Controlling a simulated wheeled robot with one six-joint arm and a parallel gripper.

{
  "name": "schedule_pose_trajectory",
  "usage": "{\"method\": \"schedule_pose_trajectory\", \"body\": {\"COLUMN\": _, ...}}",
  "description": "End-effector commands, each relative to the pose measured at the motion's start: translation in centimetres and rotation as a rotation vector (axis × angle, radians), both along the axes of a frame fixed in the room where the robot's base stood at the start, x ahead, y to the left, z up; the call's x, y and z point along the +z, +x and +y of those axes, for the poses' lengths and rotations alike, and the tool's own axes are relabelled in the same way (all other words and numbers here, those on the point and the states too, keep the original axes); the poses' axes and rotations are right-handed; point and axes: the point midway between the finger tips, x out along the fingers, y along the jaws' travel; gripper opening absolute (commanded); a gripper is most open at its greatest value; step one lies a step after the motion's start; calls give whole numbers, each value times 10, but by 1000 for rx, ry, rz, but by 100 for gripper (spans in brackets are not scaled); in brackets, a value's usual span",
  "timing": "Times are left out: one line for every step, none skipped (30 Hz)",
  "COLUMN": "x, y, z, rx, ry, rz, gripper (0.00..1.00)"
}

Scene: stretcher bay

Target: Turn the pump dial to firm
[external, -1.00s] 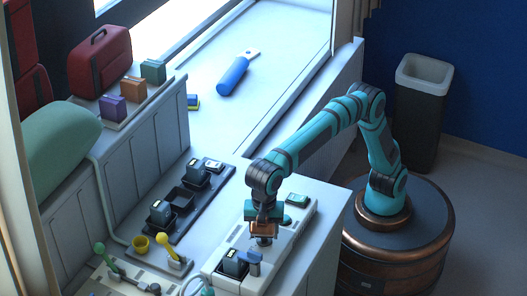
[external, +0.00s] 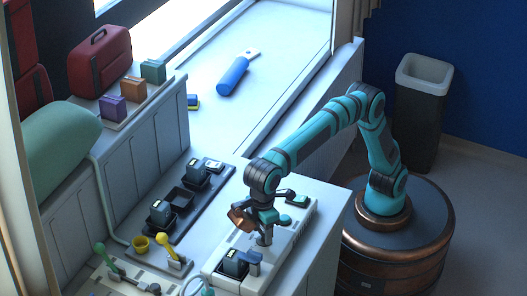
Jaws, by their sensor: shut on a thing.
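The pump (external: 225,282) is a long white unit on the near bench. A dark block sits in its front end, with a blue piece (external: 250,260) beside it. My gripper (external: 265,238) points down over the middle of the pump and is shut on the dial. The dial is mostly hidden by the fingers, so I cannot read its setting. The copper-coloured block (external: 242,217) on my wrist sticks out to the left. A teal round part (external: 286,220) shows on the pump just right of the gripper.
A dark tray (external: 181,197) with black-and-grey blocks lies left of the pump. A yellow-handled lever (external: 165,246), a green-handled lever (external: 103,252) and a yellow cup (external: 140,243) stand at the front left. A blue cylinder (external: 233,76) lies on the pale surface behind.

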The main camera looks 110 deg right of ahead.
Motion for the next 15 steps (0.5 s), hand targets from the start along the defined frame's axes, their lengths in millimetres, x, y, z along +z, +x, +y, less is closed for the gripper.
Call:
{"method": "schedule_pose_trajectory", "body": {"x": 1, "y": 1, "z": 0, "rx": -40, "ry": 2, "rz": -4, "gripper": 28}}
{"method": "schedule_pose_trajectory", "body": {"x": 1, "y": 1, "z": 0, "rx": -67, "ry": 2, "rz": -4, "gripper": 28}}
{"method": "schedule_pose_trajectory", "body": {"x": 1, "y": 1, "z": -1, "rx": -102, "ry": 2, "rz": -4, "gripper": 28}}
{"method": "schedule_pose_trajectory", "body": {"x": 1, "y": 1, "z": -1, "rx": -127, "ry": 2, "rz": -4, "gripper": 28}}
{"method": "schedule_pose_trajectory", "body": {"x": 2, "y": 1, "z": -1, "rx": -151, "ry": 2, "rz": -4, "gripper": 28}}
{"method": "schedule_pose_trajectory", "body": {"x": 2, "y": 1, "z": -1, "rx": -183, "ry": 3, "rz": -4, "gripper": 28}}
{"method": "schedule_pose_trajectory", "body": {"x": 2, "y": 1, "z": -1, "rx": -206, "ry": 3, "rz": -4, "gripper": 28}}
{"method": "schedule_pose_trajectory", "body": {"x": 2, "y": 1, "z": -1, "rx": -227, "ry": 3, "rz": -4, "gripper": 28}}
{"method": "schedule_pose_trajectory", "body": {"x": 2, "y": 1, "z": -2, "rx": -254, "ry": 3, "rz": -4, "gripper": 28}}
{"method": "schedule_pose_trajectory", "body": {"x": 2, "y": 1, "z": -2, "rx": -273, "ry": 3, "rz": -4, "gripper": 28}}
{"method": "schedule_pose_trajectory", "body": {"x": 2, "y": 1, "z": -2, "rx": -292, "ry": 3, "rz": -4, "gripper": 28}}
{"method": "schedule_pose_trajectory", "body": {"x": 2, "y": 1, "z": -2, "rx": -314, "ry": 3, "rz": -4, "gripper": 28}}
{"method": "schedule_pose_trajectory", "body": {"x": 2, "y": 1, "z": -2, "rx": -330, "ry": 3, "rz": -4, "gripper": 28}}
{"method": "schedule_pose_trajectory", "body": {"x": 2, "y": 1, "z": -2, "rx": -344, "ry": 3, "rz": -4, "gripper": 28}}
{"method": "schedule_pose_trajectory", "body": {"x": 2, "y": 1, "z": -2, "rx": -362, "ry": 3, "rz": -4, "gripper": 28}}
